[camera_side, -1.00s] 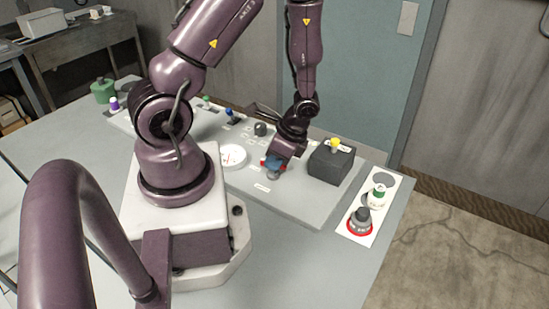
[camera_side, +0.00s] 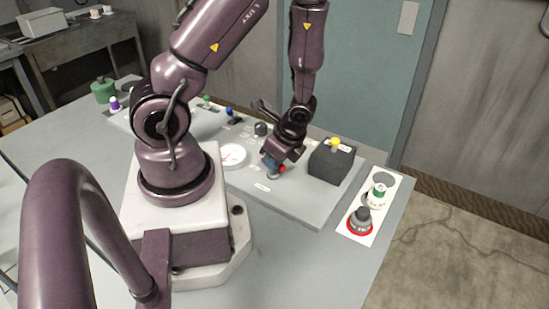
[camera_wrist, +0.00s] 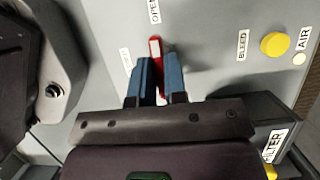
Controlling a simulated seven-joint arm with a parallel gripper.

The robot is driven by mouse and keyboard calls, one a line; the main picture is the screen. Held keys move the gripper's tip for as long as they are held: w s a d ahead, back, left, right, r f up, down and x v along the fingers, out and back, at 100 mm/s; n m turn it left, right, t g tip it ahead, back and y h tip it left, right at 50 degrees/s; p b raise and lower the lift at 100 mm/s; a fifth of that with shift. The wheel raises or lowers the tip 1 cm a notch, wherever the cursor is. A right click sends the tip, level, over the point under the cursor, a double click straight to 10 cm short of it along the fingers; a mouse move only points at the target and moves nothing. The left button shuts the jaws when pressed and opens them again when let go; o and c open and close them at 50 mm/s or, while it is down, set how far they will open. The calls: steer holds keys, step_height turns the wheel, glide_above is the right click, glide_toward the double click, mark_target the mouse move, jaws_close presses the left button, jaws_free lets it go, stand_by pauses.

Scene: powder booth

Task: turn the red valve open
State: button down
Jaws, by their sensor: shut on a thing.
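The red valve (camera_wrist: 155,47) has a lever handle with a pale mark near its tip. In the wrist view it points up the picture, towards the "OPEN" label (camera_wrist: 154,11), with a small gap between them. My gripper (camera_wrist: 156,68) is shut on the handle, one blue finger on each side. The valve's hub is hidden behind the fingers and palm. In the side view my gripper (camera_side: 272,165) is low over the grey panel (camera_side: 255,190), and only bits of red show around its fingers.
A dark box with a yellow knob (camera_side: 335,143) stands close to the right of my gripper. A white round gauge (camera_side: 232,156) lies to its left. A black knob (camera_side: 261,129) is behind. A white card (camera_side: 352,230) with bottles is at the right table edge.

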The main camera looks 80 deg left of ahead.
steer(key=c, duration=1.2)
jaws_free()
steer(key=shift+o, duration=0.2)
steer(key=v, duration=1.3)
steer(key=shift+a, duration=0.15)
steer(key=s+d+r+n+t+h, duration=0.1)
steer(key=d+r+n+t, duration=0.3)
steer(key=r, duration=0.5)
steer(key=s+d+r+n+t+h, duration=0.2)
steer(key=d+r+n+t, duration=0.2)
steer(key=r, duration=0.5)
steer(key=shift+s+d+n+t, duration=0.35)
steer(key=shift+d+n, duration=0.25)
steer(key=shift+d, duration=0.4)
